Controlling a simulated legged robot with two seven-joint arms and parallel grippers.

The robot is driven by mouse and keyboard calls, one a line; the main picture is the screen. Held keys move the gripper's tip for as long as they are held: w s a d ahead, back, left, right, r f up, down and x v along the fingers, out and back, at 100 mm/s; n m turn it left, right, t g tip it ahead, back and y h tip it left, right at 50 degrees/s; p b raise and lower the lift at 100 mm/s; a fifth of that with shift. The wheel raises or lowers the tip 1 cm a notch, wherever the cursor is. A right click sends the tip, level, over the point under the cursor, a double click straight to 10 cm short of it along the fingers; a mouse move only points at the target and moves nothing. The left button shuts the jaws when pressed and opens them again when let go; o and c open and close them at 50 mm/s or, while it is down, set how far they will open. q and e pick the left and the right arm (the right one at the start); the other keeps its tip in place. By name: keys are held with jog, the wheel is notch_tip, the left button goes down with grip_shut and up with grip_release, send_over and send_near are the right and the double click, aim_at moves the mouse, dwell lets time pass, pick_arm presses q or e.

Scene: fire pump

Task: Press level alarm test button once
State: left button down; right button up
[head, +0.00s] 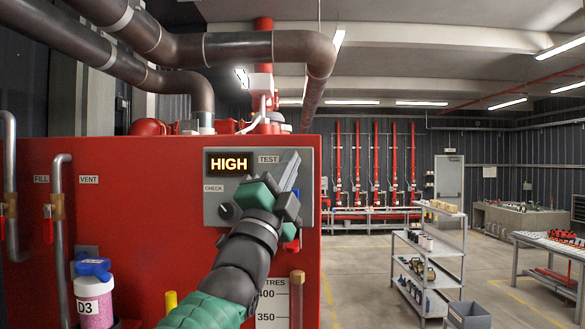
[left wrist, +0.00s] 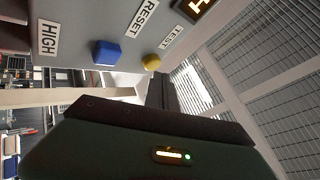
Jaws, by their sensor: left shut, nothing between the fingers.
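A grey alarm panel (head: 217,166) is on the front of the red tank (head: 140,200). Its lit display (head: 229,163) reads HIGH, with a TEST label (head: 268,159) to the right and a dark CHECK knob (head: 229,211) below. In the left wrist view, a round yellow button (left wrist: 151,62) sits by the TEST label, close to my fingers (left wrist: 165,90). A blue button (left wrist: 107,53) sits by the RESET label. I cannot tell whether my fingers touch the yellow button.
Pipes with red-handled valves (head: 48,212) stand at the left, near a container marked D3 (head: 95,308). A level scale (head: 270,305) is below my arm. Shelves (head: 430,270) and a workbench (head: 550,245) stand right; open floor lies between.

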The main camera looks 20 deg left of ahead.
pick_arm(q)
jog(key=shift+s+d, duration=0.1)
jog(key=shift+s, duration=0.1)
jog(key=s+b, duration=0.1)
jog(key=s, duration=0.1)
jog(key=s+d+b, duration=0.1)
jog(key=s+b, duration=0.1)
jog(key=s, duration=0.1)
jog(key=shift+d+b, duration=0.2)
jog(key=shift+b, duration=0.1)
jog(key=shift+w, duration=0.2)
jog(key=shift+s, duration=0.15)
dwell(0.3)
